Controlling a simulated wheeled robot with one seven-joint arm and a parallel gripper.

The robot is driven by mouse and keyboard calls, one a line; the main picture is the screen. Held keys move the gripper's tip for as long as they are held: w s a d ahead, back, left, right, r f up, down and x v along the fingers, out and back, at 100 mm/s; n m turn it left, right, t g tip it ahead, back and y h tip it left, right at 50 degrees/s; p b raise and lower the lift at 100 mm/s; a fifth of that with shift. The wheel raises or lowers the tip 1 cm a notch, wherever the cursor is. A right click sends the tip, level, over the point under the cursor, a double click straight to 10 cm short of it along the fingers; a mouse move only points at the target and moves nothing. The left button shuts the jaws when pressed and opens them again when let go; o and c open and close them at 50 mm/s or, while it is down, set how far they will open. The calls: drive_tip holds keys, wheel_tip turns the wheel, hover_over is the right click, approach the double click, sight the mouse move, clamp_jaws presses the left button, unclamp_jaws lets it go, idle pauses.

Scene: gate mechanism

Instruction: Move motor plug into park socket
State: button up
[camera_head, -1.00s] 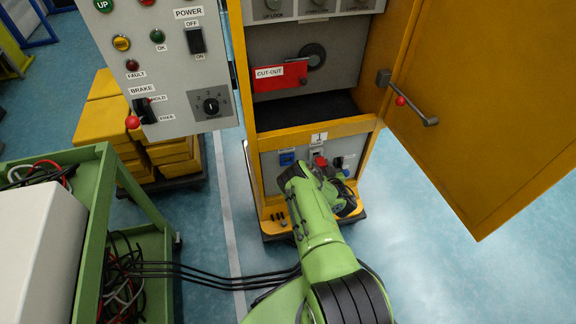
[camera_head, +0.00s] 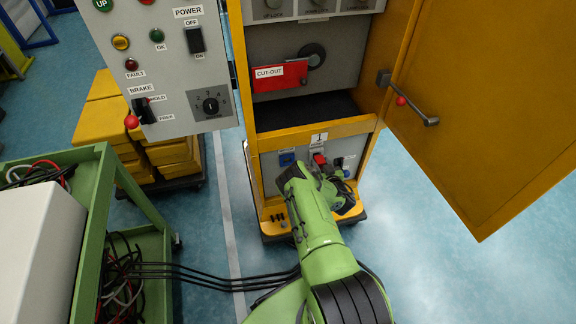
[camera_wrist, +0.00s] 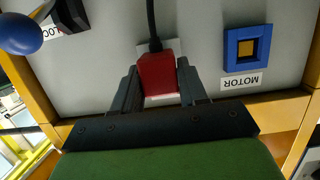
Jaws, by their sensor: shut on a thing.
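The red motor plug (camera_wrist: 158,76) is between the two dark fingers of my gripper (camera_wrist: 158,85) in the wrist view, with a black cable running from it. It is in front of a pale plate (camera_wrist: 147,46) on the grey panel; I cannot tell whether it is seated. The plug also shows in the head view (camera_head: 319,158), at the middle of the lower panel, just beyond my gripper (camera_head: 327,169). The blue socket labelled MOTOR (camera_wrist: 246,48) is empty, beside the plug. No park label is readable; the plug and fingers hide part of the plate.
A lever with a blue ball (camera_wrist: 20,34) stands out near the other side of the plug. The open yellow door (camera_head: 490,110) is at right. A green cart (camera_head: 95,170) with cables is at left. A yellow ledge (camera_head: 274,217) lies below the panel.

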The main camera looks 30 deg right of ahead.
drive_tip(key=shift+w+d+r+b, duration=0.1)
drive_tip(key=shift+w+d+b, duration=0.15)
drive_tip(key=shift+w, duration=0.5)
idle(0.7)
drive_tip(key=o, duration=1.2)
drive_tip(key=p+v, duration=0.6)
drive_tip(key=v, duration=0.9)
drive_tip(key=shift+s+a, duration=0.2)
drive_tip(key=shift+s, duration=0.1)
drive_tip(key=shift+r, duration=0.1)
